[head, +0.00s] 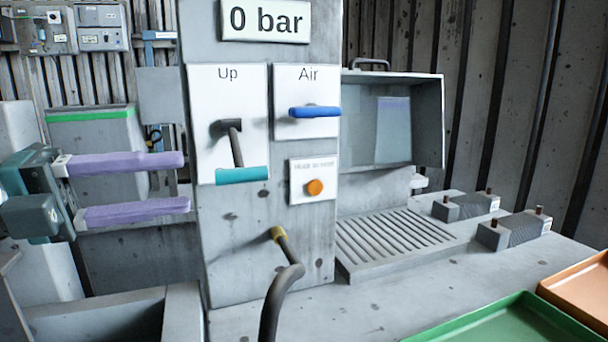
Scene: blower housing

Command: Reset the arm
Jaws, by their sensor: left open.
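My left gripper (188,182) comes in from the left, with two purple fingers spread apart and nothing between them. Its fingertips are close to the left edge of the grey control column (255,240), beside the "Up" panel (206,105). That panel carries a dark lever with a teal handle (242,175) pointing down. To its right is the "Air" panel (292,88) with a blue handle (315,112) lying level. Below it is an orange button (315,187) on a small white plate with blurred text. My right gripper is not in view.
A sign reading "0 bar" (265,20) tops the column. A black hose (280,300) joins a brass fitting low on it. Right are an open grey box (425,120), a slatted grate (395,240), two clamp blocks (515,230), a green tray (500,325) and an orange tray (580,285).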

